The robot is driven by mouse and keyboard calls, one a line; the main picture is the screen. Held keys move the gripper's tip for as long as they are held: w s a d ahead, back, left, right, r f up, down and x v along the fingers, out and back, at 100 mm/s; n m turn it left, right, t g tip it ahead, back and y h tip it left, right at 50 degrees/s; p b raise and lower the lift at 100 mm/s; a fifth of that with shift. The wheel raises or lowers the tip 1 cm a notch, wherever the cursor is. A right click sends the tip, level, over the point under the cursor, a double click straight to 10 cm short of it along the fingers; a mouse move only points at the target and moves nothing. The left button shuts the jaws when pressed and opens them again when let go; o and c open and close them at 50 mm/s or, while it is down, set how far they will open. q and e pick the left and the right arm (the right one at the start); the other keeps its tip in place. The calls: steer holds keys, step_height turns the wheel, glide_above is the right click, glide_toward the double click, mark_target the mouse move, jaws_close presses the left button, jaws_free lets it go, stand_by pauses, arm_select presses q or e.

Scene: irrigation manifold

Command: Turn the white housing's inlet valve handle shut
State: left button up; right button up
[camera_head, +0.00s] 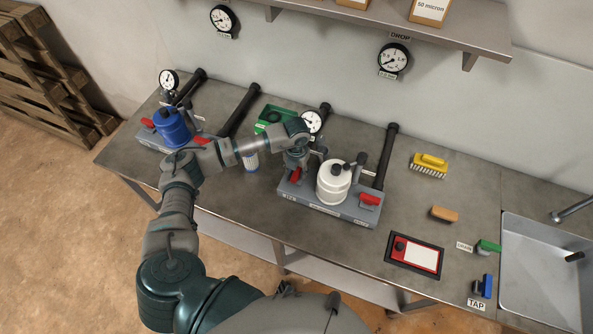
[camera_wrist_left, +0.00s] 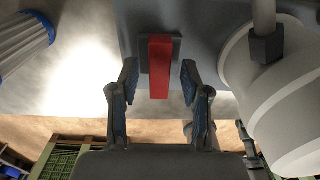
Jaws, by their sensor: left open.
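The white housing (camera_head: 333,182) stands on a grey base (camera_head: 325,211) on the bench. It also shows at the right of the left wrist view (camera_wrist_left: 280,90). A red valve handle (camera_head: 296,175) sits left of the housing, and another red handle (camera_head: 369,199) sits to its right. The small labels are too blurred to tell which is the inlet. My left gripper (camera_head: 296,161) is over the left handle. In the left wrist view, its open fingers (camera_wrist_left: 159,82) stand on either side of the red handle (camera_wrist_left: 160,65), with visible gaps. My right gripper is not in view.
A blue housing (camera_head: 172,127) with red handles stands at the left. A filter cartridge (camera_head: 251,162) stands left of the grey base. A gauge (camera_head: 311,122) and dark pipe (camera_head: 386,155) rise behind the white housing. A red-and-black panel (camera_head: 415,254) lies to the right.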

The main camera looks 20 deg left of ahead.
mark_target(296, 172)
arm_select(q)
step_height(296, 172, up, 12)
stand_by(0.4)
steer(key=shift+f, duration=0.1)
stand_by(0.3)
